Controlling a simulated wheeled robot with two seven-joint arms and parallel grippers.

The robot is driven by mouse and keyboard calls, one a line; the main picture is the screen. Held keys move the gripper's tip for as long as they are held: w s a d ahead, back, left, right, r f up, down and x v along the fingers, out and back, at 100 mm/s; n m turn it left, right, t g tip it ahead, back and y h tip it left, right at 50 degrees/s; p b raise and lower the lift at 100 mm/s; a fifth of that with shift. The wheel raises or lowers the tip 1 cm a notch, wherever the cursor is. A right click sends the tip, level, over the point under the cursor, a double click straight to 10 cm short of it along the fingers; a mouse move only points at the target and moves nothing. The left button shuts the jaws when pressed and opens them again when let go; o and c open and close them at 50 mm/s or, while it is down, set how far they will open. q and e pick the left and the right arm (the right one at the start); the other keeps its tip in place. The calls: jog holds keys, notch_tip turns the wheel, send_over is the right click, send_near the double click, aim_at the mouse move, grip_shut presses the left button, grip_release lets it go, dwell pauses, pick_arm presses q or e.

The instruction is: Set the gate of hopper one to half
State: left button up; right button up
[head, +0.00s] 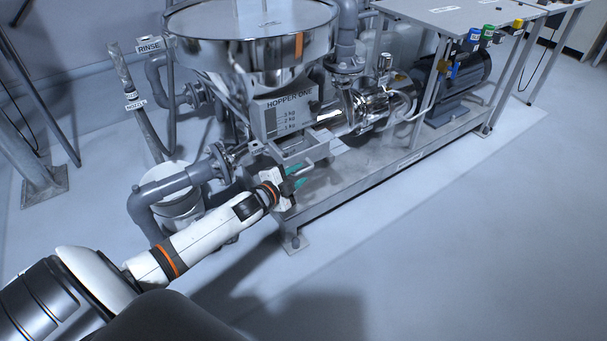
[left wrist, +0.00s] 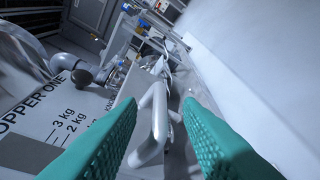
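Hopper one (head: 262,55) is a shiny steel funnel with a sign (head: 288,108) reading HOPPER ONE and a kg scale. The gate (head: 285,151) is a grey metal slide under the sign, with a bent grey handle (head: 304,168) at its outer end. In the left wrist view the handle (left wrist: 150,122) shows between two green fingers, and the sign (left wrist: 45,115) is at left. My left gripper (head: 299,178) is open at the handle, fingers on either side of it. I cannot tell whether they touch it. The gate's setting is not readable. My right gripper is not in view.
Grey pipes (head: 150,200) and a white drum (head: 180,180) stand left of the hopper. A steel skid (head: 365,170) carries a pump and a dark motor (head: 460,75). A table (head: 440,14) with coloured-topped items is at upper right. The floor at lower right is clear.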

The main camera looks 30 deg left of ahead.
aim_at(300, 173)
pick_arm(q)
jog(key=shift+b+x, duration=0.3)
jog(key=shift+x, duration=1.4)
jog(key=shift+s, duration=0.1)
grip_shut()
